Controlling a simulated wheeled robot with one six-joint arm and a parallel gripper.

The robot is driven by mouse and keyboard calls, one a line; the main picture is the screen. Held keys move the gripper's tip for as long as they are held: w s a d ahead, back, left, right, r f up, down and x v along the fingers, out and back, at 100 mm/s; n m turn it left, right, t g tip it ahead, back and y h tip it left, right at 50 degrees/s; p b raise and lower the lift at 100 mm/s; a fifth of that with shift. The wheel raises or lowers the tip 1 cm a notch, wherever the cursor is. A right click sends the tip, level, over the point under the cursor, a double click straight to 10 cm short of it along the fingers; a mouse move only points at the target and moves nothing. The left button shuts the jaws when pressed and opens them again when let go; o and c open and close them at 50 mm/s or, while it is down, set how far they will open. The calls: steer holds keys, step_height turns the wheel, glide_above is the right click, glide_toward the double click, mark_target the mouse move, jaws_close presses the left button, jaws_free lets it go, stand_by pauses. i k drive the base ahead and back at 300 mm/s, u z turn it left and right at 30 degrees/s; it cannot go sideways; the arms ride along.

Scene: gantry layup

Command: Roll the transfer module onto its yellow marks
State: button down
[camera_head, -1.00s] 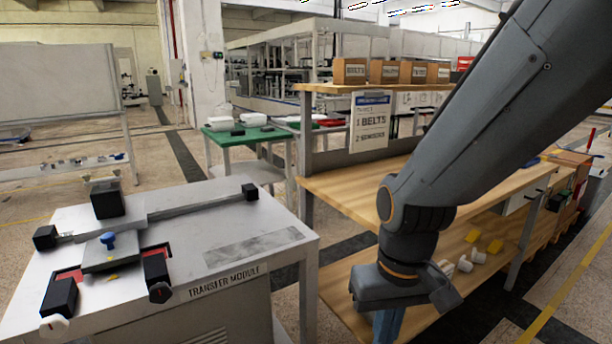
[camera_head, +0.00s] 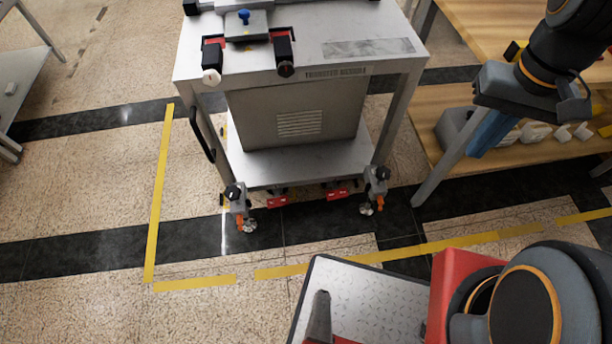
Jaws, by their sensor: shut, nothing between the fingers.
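The transfer module (camera_head: 213,60) is a grey metal cart with a cabinet below its top and a lower shelf. It stands upright at upper centre on casters; the front left caster (camera_head: 240,208) and front right caster (camera_head: 373,190) have orange parts. A yellow floor mark (camera_head: 158,195) runs along the left of the module, clear of its legs. A yellow front mark (camera_head: 195,283) lies nearer me than the casters, with bare floor between. My gripper (camera_head: 484,138) is shut and empty at the right, apart from the module, with its blue fingers pointing down.
A wooden workbench (camera_head: 470,22) with a lower shelf stands close to the module's right. White parts (camera_head: 540,132) lie on that shelf. Open floor lies left of and in front of the module. A grey table edge (camera_head: 28,85) shows at far left.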

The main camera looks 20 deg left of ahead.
mark_target(309, 128)
steer(key=u, duration=1.7)
steer(key=k, duration=0.75)
steer(key=z, duration=0.8)
steer(key=i, duration=0.45)
steer(key=u, duration=0.1)
